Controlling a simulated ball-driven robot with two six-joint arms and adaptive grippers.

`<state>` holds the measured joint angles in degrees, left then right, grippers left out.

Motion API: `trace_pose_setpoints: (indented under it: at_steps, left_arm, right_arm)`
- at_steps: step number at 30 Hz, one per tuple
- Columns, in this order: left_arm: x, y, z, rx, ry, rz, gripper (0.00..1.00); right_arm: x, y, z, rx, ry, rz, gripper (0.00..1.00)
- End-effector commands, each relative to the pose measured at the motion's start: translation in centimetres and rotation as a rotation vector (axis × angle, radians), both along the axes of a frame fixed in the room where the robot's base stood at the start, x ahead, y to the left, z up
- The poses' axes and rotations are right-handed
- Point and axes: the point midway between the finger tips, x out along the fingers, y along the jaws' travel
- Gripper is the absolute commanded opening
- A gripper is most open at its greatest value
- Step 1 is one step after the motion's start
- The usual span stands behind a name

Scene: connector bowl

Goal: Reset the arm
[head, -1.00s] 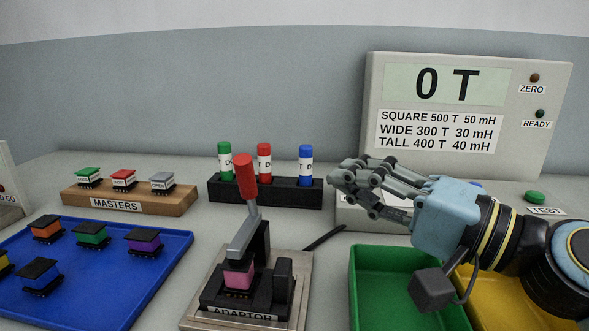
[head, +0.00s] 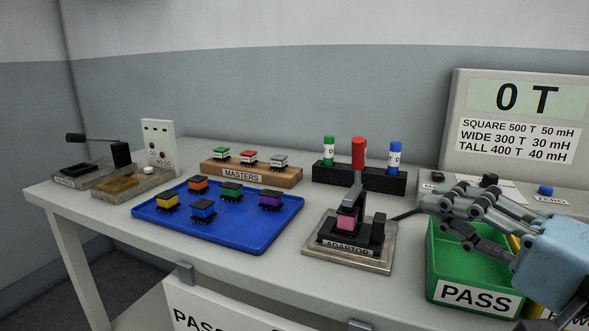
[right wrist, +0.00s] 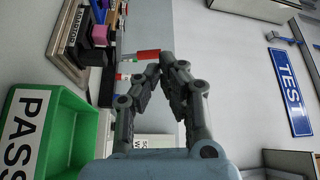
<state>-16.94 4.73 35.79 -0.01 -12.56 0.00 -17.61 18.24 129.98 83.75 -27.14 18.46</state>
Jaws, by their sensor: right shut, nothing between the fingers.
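My right gripper (head: 434,200) is shut with nothing in it. It hangs above the green PASS bin (head: 455,268), to the right of the adaptor fixture. The right wrist view also shows the gripper's closed fingers (right wrist: 162,66), with the green bin (right wrist: 60,128) below left. The adaptor (head: 349,247) holds a pink component (head: 346,223); its red-handled lever (head: 358,153) stands upright, apart from my fingers in the head view. My left gripper is in neither view.
A blue tray (head: 226,242) with several coloured components lies left of the adaptor. Behind are the wooden masters block (head: 240,178) and a black rack (head: 372,180). The meter (head: 507,120) reads 0 T. Bare table lies in front of the tray.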

Motion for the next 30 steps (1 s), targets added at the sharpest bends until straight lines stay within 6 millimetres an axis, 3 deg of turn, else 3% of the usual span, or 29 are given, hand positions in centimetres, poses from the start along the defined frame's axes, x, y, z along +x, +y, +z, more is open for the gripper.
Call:
trace_pose_setpoints:
  at_steps: [11,18,23,30]
  left_arm:
    - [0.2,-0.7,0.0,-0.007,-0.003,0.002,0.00]
    - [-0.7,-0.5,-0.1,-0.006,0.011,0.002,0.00]
    - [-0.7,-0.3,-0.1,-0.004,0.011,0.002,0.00]
    - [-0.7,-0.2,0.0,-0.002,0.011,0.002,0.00]
  right_arm:
    - [-2.7,2.1,-4.6,-0.317,0.015,0.081,0.00]
    - [-6.0,2.2,-10.5,-0.682,0.082,0.168,0.00]
    - [-9.1,0.2,-15.2,-0.973,0.187,0.235,0.00]
    - [-14.8,-5.6,-20.1,-1.370,0.430,0.324,0.00]
